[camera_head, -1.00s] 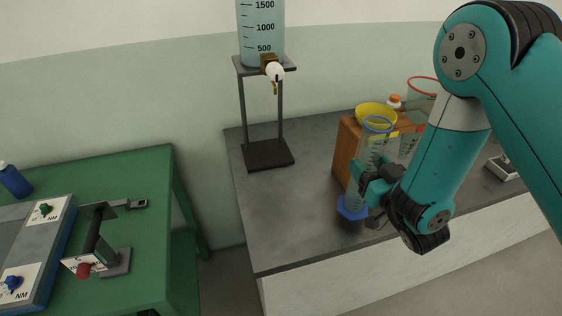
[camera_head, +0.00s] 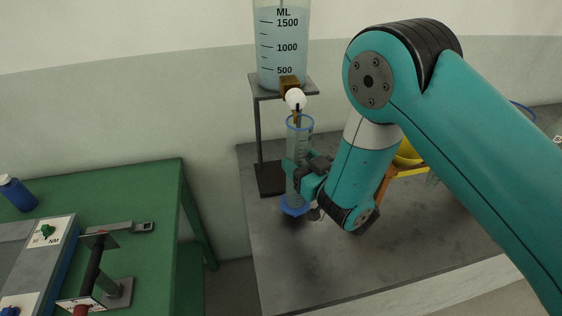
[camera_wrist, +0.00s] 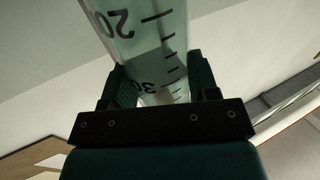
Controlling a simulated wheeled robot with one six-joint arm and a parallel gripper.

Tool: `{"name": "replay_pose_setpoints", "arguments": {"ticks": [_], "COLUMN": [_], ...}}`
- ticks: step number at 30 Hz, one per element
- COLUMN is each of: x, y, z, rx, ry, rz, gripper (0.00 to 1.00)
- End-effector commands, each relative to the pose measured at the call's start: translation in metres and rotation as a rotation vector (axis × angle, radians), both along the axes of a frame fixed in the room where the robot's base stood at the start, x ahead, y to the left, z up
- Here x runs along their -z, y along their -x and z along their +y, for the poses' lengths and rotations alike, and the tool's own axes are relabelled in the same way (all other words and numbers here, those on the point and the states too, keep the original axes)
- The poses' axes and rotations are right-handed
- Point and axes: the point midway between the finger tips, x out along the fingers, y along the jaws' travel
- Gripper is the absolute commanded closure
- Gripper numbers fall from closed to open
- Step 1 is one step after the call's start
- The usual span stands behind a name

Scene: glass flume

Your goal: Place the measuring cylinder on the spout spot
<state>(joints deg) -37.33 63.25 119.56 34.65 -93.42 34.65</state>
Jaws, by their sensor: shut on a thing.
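The measuring cylinder (camera_head: 299,160) is clear, with a blue rim and a blue foot. It is upright in the head view, under the brass spout (camera_head: 297,116) of the reservoir. My gripper (camera_head: 297,171) is shut around its middle. In the wrist view the cylinder (camera_wrist: 150,40) shows its black scale marks between the fingers. Its foot is at or just above the grey bench (camera_head: 330,255); I cannot tell if it touches. The spout spot itself cannot be made out.
The reservoir (camera_head: 281,50) stands on a metal stand with a dark base (camera_head: 271,180) behind the cylinder. A yellow bowl (camera_head: 408,153) is partly hidden behind my arm. A green table (camera_head: 150,200) stands to the left. The bench front is clear.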

Motion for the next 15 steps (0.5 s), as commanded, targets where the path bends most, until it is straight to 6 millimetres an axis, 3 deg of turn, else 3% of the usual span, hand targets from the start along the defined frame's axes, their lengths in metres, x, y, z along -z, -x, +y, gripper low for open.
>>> {"name": "replay_pose_setpoints", "arguments": {"ticks": [7, 12, 15], "x": [-0.001, 0.030, 0.038], "y": [-0.008, -0.009, -0.008], "z": [0.004, 0.003, 0.005], "rx": [0.011, 0.013, 0.012], "ry": [0.000, 0.001, -0.001], "rz": [-0.002, -0.001, -0.001], "gripper": [0.85, 0.85, 0.85]}}
